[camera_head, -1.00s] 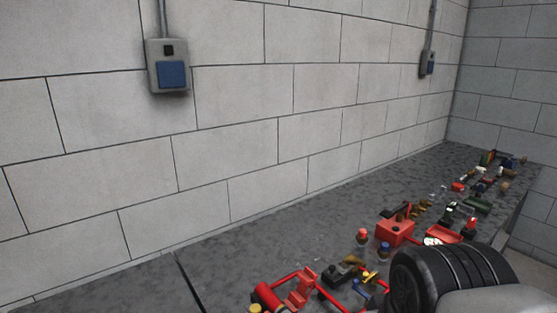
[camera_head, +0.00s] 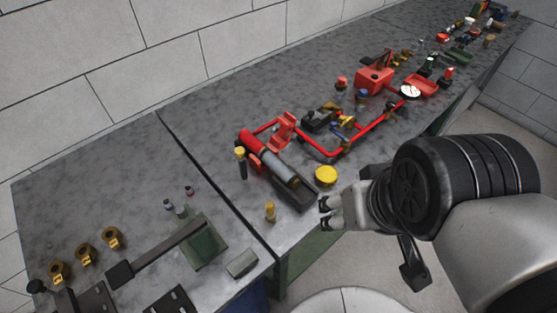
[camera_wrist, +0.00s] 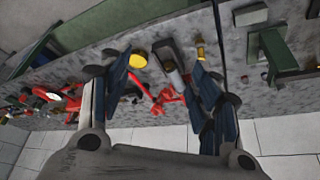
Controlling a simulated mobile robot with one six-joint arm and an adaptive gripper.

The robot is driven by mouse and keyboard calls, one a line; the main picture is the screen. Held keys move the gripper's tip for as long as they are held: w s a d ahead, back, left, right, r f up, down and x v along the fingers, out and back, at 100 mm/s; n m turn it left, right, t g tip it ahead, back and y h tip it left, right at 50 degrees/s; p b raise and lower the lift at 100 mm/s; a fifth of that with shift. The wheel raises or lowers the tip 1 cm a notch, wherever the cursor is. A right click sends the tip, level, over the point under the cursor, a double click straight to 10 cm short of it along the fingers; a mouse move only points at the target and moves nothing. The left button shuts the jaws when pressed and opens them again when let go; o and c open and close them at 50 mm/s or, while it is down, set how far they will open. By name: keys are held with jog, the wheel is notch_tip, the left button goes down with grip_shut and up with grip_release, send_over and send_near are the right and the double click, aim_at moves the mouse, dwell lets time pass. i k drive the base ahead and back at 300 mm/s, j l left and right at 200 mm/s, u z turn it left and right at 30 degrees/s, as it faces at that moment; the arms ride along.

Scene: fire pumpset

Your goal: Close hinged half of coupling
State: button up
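The red pump assembly (camera_head: 345,150) lies on the grey bench, with red pipes, a red-and-grey cylinder (camera_head: 268,152) and an upright red bracket (camera_head: 284,128). I cannot tell which part is the hinged half of the coupling. My gripper (camera_head: 324,214) is by the bench's front edge, right of the cylinder's dark end block and just in front of the yellow round knob (camera_head: 326,176). In the wrist view, my gripper (camera_wrist: 161,68) has its fingers spread with nothing held. The cylinder (camera_wrist: 172,65) and yellow knob (camera_wrist: 138,60) show beyond and between the fingers.
A green vise-like block with a long dark bar (camera_head: 165,252) and brass rings (camera_head: 85,254) lie at left. A red box (camera_head: 374,81) and small parts crowd the far right. The back left bench surface is clear.

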aim_at(288, 121)
jog(key=u, duration=0.45)
jog(key=l+u, duration=0.15)
jog(key=u, duration=0.3)
jog(key=l+u, duration=0.1)
jog(key=u, duration=0.35)
jog(key=l+u, duration=0.2)
jog(key=l, duration=0.3)
jog(key=k+l+u, duration=0.25)
jog(key=l, duration=0.2)
jog(key=l+u, duration=0.2)
jog(key=l, duration=0.3)
jog(key=k+l+u, duration=0.25)
jog(key=l, duration=0.15)
jog(key=k+l+u, duration=0.2)
jog(key=l, duration=0.25)
jog(key=k+l+u, duration=0.25)
jog(key=k+l, duration=0.15)
jog(key=l, duration=0.15)
jog(key=k+l, duration=0.15)
jog(key=l, duration=0.2)
jog(key=k+l, duration=0.15)
jog(key=l, duration=0.15)
jog(key=i+j+z, duration=0.2)
jog(key=i, duration=0.2)
jog(key=i+j+z, duration=0.2)
jog(key=i+j, duration=0.15)
